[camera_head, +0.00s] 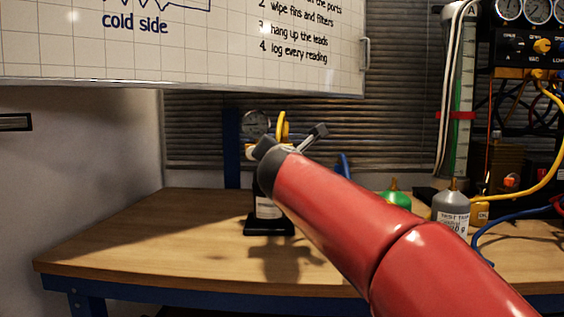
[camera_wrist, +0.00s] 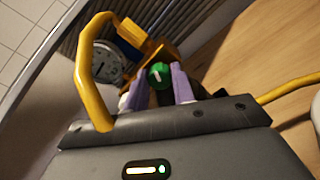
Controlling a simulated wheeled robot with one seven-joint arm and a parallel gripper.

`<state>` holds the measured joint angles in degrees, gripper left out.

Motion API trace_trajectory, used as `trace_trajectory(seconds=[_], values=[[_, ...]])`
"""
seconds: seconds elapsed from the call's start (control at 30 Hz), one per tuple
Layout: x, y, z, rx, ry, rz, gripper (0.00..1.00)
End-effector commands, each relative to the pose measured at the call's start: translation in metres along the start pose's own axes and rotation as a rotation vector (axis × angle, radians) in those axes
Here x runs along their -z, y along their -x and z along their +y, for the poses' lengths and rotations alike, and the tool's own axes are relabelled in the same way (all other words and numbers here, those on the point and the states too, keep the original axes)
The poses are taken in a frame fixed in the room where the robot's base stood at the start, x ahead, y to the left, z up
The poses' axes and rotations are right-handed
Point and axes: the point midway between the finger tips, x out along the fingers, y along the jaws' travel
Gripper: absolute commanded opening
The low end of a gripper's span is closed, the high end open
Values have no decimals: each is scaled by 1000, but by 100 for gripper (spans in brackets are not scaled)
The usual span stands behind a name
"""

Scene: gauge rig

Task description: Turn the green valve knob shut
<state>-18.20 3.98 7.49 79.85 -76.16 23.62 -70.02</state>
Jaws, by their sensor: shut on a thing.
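The green valve knob (camera_wrist: 159,75) shows in the wrist view with a white mark on its face. My gripper (camera_wrist: 160,88) has its two pale purple fingers on either side of the knob and is shut on it. A round dial gauge (camera_wrist: 108,61) sits beside the knob, to its left, with a yellow fitting (camera_wrist: 138,38) above. In the head view the gauge (camera_head: 256,123) stands on a black stand (camera_head: 268,226) on the table. There my red arm and grey wrist cover the knob and the fingertips.
The wooden workbench (camera_head: 140,240) is clear at left. A grey labelled bottle (camera_head: 451,208), a green container (camera_head: 396,199) and blue and yellow hoses stand at right, near a rack of gauges (camera_head: 537,12). A whiteboard (camera_head: 180,40) hangs above. A yellow curved bar (camera_wrist: 84,75) crosses the wrist view.

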Motion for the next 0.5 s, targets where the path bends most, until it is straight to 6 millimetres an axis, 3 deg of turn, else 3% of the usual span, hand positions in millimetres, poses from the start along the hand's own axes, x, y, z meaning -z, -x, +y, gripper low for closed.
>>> trace_trajectory(seconds=[0.5], values=[[3,0,-2,1,-493,0,2]])
